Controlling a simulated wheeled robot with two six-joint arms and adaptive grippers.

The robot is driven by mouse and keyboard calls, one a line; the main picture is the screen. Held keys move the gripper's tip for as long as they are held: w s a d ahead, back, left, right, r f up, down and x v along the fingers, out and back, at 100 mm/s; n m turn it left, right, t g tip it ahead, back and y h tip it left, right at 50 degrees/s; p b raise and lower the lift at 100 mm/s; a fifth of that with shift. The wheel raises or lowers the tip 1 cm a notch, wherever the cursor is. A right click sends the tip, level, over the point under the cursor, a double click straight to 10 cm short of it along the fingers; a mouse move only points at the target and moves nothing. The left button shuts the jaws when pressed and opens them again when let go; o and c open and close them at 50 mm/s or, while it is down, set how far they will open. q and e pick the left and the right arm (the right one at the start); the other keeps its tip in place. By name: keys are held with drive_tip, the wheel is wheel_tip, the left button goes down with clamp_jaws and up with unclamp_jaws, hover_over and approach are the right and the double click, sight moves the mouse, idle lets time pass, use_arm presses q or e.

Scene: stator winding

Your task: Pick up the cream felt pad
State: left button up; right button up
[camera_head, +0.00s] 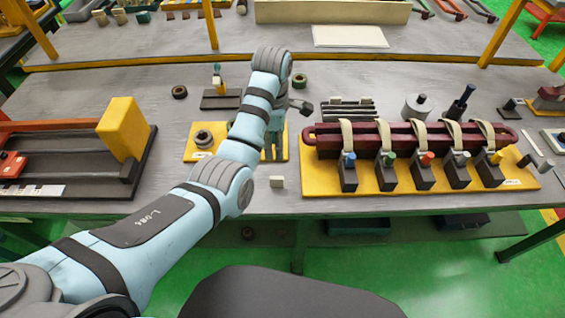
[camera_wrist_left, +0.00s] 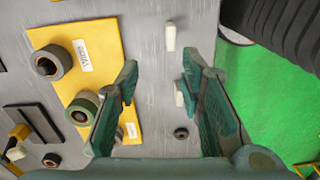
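A small cream block (camera_head: 277,182), which looks like the felt pad, lies on the grey table near the front edge, right of my left forearm. In the left wrist view a cream block (camera_wrist_left: 170,36) lies beyond the gap between the fingers. A second small cream piece (camera_wrist_left: 179,92) shows at the right fingertip; I cannot tell whether it touches the finger. My left gripper (camera_head: 274,140) points down over the right end of a yellow board. In the wrist view its green fingers (camera_wrist_left: 155,85) are apart, with nothing between them. My right gripper is not in view.
The yellow board (camera_head: 222,152) carries round parts and lies left of the cream block. A larger yellow fixture (camera_head: 400,203) with dark red bars and several coloured-top blocks stands to the right. A dark ring (camera_wrist_left: 181,133) lies near the fingers.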

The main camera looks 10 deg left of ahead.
sight(276, 178)
use_arm(q)
drive_tip(key=s+f, duration=0.1)
drive_tip(key=f, duration=0.1)
drive_tip(key=s+f+b, duration=0.1)
drive_tip(key=f, duration=0.2)
drive_tip(key=s+f+b, duration=0.1)
drive_tip(key=f, duration=0.2)
drive_tip(key=shift+d+f, duration=0.1)
drive_tip(key=shift+f, duration=0.1)
drive_tip(key=f, duration=0.1)
drive_tip(key=w+f+b, duration=0.1)
drive_tip(key=f, duration=0.3)
drive_tip(key=shift+w+d+f, duration=0.2)
drive_tip(key=shift+w, duration=0.1)
drive_tip(key=shift+f, duration=0.15)
drive_tip(key=shift+s+r, duration=0.25)
drive_tip(key=shift+r, duration=0.05)
drive_tip(key=shift+c, duration=0.6)
drive_tip(key=shift+s, duration=0.1)
drive_tip(key=c, duration=0.6)
clamp_jaws()
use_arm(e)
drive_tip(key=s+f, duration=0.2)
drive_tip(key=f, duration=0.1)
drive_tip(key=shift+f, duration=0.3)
